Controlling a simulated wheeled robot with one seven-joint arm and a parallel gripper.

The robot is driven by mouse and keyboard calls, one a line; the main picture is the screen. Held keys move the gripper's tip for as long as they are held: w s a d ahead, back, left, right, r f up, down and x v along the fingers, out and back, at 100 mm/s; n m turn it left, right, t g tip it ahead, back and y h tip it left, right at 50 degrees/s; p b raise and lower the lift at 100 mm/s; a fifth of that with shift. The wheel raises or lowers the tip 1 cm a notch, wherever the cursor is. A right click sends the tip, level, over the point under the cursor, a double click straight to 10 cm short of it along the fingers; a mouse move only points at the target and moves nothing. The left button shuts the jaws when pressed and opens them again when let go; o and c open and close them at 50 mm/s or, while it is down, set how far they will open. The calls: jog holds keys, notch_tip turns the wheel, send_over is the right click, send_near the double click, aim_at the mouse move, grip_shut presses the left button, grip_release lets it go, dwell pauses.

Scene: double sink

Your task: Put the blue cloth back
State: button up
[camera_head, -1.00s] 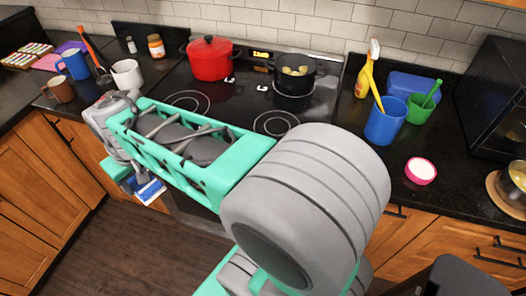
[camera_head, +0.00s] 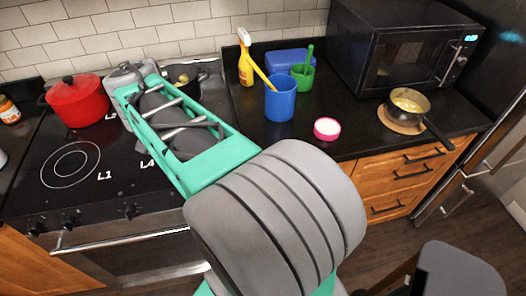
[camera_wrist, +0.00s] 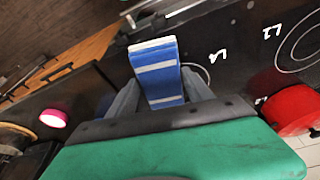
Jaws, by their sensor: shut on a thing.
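The blue cloth (camera_wrist: 160,75) with pale stripes is held between the fingers of my gripper (camera_wrist: 158,92) in the wrist view. It sticks out beyond the fingers as a folded strip, above the stove side of the counter. In the head view my arm hides both the cloth and the fingers.
A red pot (camera_head: 77,101) stands on the stove (camera_head: 70,165), also in the wrist view (camera_wrist: 290,108). To the right are a yellow spray bottle (camera_head: 246,62), blue cup (camera_head: 281,100), green cup (camera_head: 302,75), low blue box (camera_head: 285,57), pink-rimmed dish (camera_head: 327,129), pan (camera_head: 409,104) and microwave (camera_head: 405,50).

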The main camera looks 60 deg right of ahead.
jog(key=s+d+r+m+g+b, duration=0.1)
jog(key=s+d+m+g+b, duration=0.1)
jog(key=s+d+m, duration=0.5)
jog(key=s+d+r+m+g+b, duration=0.15)
jog(key=s+d+m, duration=0.25)
jog(key=s+m, duration=0.5)
jog(key=shift+g, duration=0.25)
jog(key=d+f, duration=0.3)
jog(key=d, duration=0.1)
jog(key=d+f, duration=0.4)
jog(key=d, duration=0.1)
jog(key=d+f, duration=0.3)
jog(key=d, duration=0.2)
jog(key=shift+s+f+b, duration=0.25)
jog(key=shift+f+b, duration=0.05)
notch_tip(320, 180, down, 3)
jog(key=shift+r, duration=0.15)
jog(key=shift+f, duration=0.35)
jog(key=o, duration=1.3)
jog(key=shift+r, duration=0.1)
